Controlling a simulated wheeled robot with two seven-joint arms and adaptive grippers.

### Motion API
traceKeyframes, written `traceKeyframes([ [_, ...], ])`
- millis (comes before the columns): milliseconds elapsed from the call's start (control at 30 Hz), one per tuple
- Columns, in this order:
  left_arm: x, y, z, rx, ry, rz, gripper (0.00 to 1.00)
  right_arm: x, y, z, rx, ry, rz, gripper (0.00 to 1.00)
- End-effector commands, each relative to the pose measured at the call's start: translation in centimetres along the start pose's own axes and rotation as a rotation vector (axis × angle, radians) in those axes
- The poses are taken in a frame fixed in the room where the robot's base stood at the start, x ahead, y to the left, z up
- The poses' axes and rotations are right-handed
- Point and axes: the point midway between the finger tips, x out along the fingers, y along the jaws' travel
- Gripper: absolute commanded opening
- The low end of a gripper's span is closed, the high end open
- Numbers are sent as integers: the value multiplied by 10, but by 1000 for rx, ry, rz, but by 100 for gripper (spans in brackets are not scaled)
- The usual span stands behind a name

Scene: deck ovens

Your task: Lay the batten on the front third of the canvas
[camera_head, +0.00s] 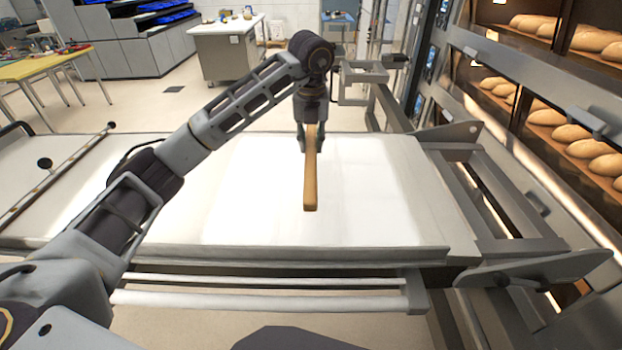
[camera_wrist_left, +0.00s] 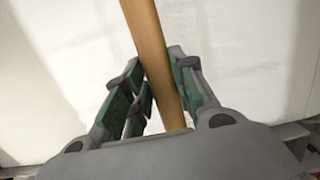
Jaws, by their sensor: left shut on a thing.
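The batten (camera_head: 310,182) is a light-brown wooden bar. My left gripper (camera_head: 311,140) is shut on it, with the fingers pointing down. In the head view the batten points from the fingers toward the near side, over the white canvas (camera_head: 255,190). The left wrist view shows the batten (camera_wrist_left: 147,35) between the green-padded fingers (camera_wrist_left: 158,95), with the canvas (camera_wrist_left: 230,45) behind it. I cannot tell whether the batten touches the canvas or hangs just above it. My right gripper is in neither view.
Ovens with loaves (camera_head: 560,130) on shelves stand at the right. A metal frame (camera_head: 490,190) lies between them and the canvas. A rail (camera_head: 270,301) runs along the near edge. A white counter (camera_head: 226,45) and a yellow table (camera_head: 40,65) stand farther back. The canvas around the batten looks clear.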

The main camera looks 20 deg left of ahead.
Motion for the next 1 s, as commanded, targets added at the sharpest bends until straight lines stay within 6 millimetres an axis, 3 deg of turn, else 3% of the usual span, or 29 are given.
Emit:
traceKeyframes([
  [167, 10, 0, -2, 0, 1, 0, 0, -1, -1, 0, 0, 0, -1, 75],
  [600, 57, 0, -9, 1, 0, 0, 0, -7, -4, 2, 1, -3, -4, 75],
  [1000, 61, 0, -9, 1, 0, 0, 0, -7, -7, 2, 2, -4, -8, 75],
])
